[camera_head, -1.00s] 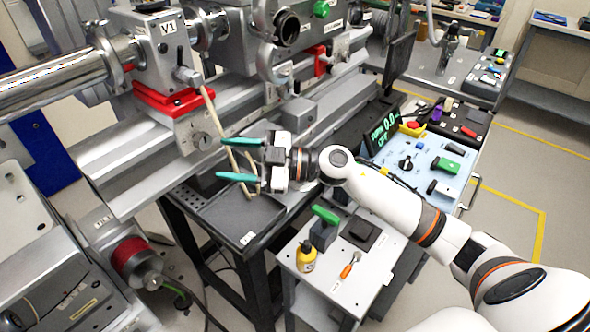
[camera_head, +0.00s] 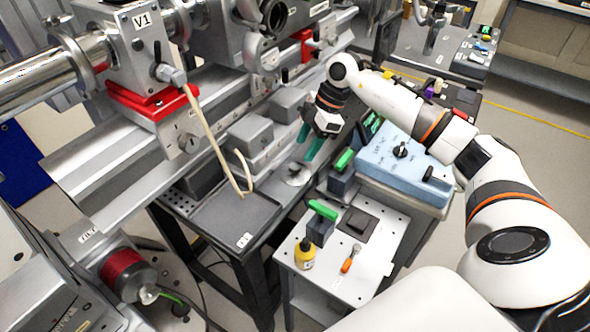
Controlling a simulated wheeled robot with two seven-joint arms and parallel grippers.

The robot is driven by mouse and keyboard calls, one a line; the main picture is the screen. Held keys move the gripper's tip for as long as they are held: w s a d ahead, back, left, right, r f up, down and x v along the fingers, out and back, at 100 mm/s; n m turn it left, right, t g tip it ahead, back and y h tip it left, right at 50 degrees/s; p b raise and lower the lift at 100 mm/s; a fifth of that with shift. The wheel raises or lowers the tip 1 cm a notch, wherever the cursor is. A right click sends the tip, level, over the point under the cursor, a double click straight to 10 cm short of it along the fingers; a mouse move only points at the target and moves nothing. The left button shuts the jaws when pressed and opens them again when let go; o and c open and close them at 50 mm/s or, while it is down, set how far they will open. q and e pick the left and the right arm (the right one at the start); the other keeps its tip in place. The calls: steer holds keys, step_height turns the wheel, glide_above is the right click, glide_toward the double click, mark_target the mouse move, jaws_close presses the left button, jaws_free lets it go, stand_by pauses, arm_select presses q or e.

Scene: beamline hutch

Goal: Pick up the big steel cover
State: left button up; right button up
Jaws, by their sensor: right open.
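A round, flat silvery disc with a small raised middle (camera_head: 296,175) lies on the dark bench ledge near the picture's middle; it looks like the steel cover. My right gripper (camera_head: 306,149) hangs just above and slightly right of it, teal fingers pointing down. The fingers are apart with nothing between them, and they do not appear to touch the disc. My left gripper is out of view.
A shallow dark tray (camera_head: 215,228) with a bent tan hose end over it lies left of the disc. A green-handled block (camera_head: 342,178) stands close on the right.

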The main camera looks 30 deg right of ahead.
mark_target(295, 165)
steer(key=shift+w+a+f, duration=0.15)
steer(key=shift+a+f, duration=0.05)
steer(key=shift+f, duration=0.3)
steer(key=x, duration=0.4)
steer(key=shift+a+f+p, duration=0.15)
steer(key=shift+a+p, duration=0.2)
steer(key=shift+p, duration=0.05)
steer(key=shift+f, duration=0.25)
steer(key=shift+r, duration=0.1)
steer(key=c, duration=1.1)
